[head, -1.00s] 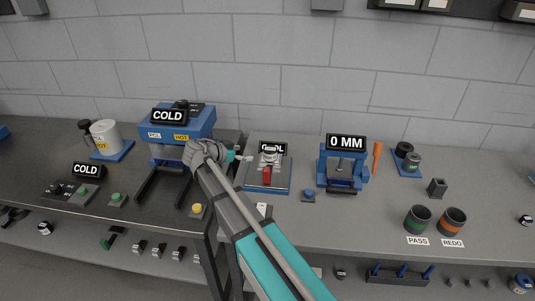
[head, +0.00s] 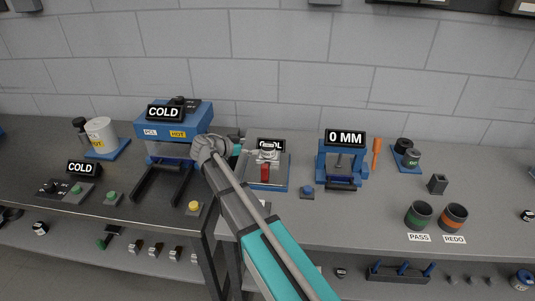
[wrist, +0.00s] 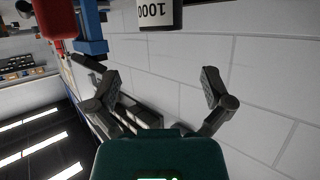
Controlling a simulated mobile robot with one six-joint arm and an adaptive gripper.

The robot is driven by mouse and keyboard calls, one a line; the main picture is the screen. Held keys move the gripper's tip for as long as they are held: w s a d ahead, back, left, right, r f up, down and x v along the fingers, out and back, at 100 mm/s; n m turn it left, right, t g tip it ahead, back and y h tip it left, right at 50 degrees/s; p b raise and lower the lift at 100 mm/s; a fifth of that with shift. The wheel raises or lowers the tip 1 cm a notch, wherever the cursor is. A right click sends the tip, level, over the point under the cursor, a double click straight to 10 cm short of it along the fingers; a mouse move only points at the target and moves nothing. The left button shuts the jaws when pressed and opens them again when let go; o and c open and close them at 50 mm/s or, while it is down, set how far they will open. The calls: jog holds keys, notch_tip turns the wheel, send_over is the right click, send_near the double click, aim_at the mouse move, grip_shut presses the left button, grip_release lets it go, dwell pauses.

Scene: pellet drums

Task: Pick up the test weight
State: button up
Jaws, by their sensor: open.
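The test weight (wrist: 157,14) shows in the wrist view as a pale cylinder with a dark band and an upside-down "1000" label, cut off by the top edge. In the head view it appears to be the silver piece (head: 268,151) on top of the blue-based device with a red part. My gripper (wrist: 160,88) is open and empty, its two dark fingers spread wide apart with the weight beyond them. In the head view my gripper (head: 237,149) is just left of that device. Its fingertips are small there.
The blue COLD/HOT press (head: 178,118) stands close left of my gripper. The 0 MM gauge (head: 342,165) stands right of the device, with an orange-handled tool (head: 376,152) beside it. PASS (head: 418,215) and REDO (head: 453,216) cups stand at front right. A grey wall runs behind.

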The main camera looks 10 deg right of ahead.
aim_at(269, 145)
jog(key=shift+b+x, duration=0.5)
jog(key=shift+x, duration=1.4)
jog(key=shift+a, duration=0.1)
jog(key=shift+f+b+x, duration=0.15)
jog(key=shift+b+x, duration=0.35)
jog(key=shift+x, duration=0.55)
jog(key=shift+f+b+x, duration=0.15)
jog(key=shift+b+x, duration=0.35)
jog(key=shift+x, duration=0.55)
jog(key=shift+w+d+f, duration=0.1)
jog(key=shift+w+d, duration=0.1)
jog(key=shift+d, duration=0.2)
jog(key=c, duration=1.2)
jog(key=shift+r, duration=0.2)
